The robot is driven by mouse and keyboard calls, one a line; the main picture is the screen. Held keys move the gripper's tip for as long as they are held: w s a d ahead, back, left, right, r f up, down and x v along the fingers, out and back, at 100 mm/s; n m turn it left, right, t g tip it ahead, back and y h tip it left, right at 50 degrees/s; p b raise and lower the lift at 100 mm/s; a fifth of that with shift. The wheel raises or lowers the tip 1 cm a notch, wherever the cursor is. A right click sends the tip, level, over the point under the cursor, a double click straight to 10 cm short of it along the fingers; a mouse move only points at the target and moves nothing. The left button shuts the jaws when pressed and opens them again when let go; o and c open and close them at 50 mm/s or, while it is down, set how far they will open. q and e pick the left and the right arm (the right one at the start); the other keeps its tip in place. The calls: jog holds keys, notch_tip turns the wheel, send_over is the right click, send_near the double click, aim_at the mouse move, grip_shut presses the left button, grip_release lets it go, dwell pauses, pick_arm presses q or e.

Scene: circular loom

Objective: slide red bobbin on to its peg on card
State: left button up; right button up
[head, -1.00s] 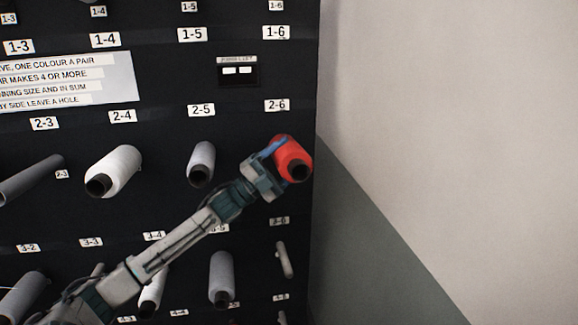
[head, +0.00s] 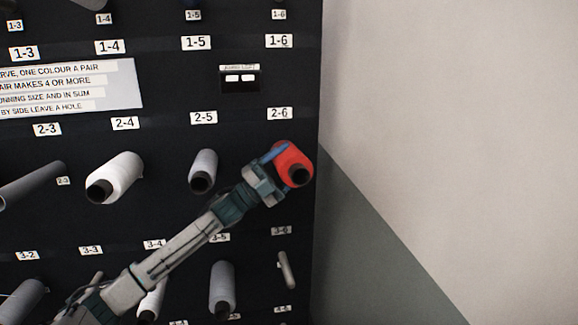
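The red bobbin (head: 292,158) is in the head view in front of the black board, just below the label 2-6 (head: 279,113). My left gripper (head: 279,158) reaches up from the lower left, with a blue finger along the bobbin's upper left side. It appears shut on the bobbin; the other finger is hidden. Any peg behind the bobbin is hidden, so I cannot tell whether the bobbin is on one. My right gripper is not in view.
White bobbins stand on the board under 2-4 (head: 116,177) and 2-5 (head: 203,170), left of my gripper. A bare peg (head: 287,268) shows below, under 3-6. A small dark panel (head: 240,79) is above. The board's right edge is close to the red bobbin; a plain wall lies beyond.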

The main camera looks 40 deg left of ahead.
pick_arm(q)
jog(key=shift+w+a, duration=0.1)
jog(key=o, duration=1.8)
jog(key=shift+c, duration=0.2)
jog(key=shift+f, duration=0.1)
jog(key=shift+a+f, duration=0.1)
jog(key=shift+f, duration=0.05)
jog(key=b+v, duration=0.1)
jog(key=v, duration=0.9)
jog(key=shift+s, duration=0.3)
jog(key=shift+a, duration=0.1)
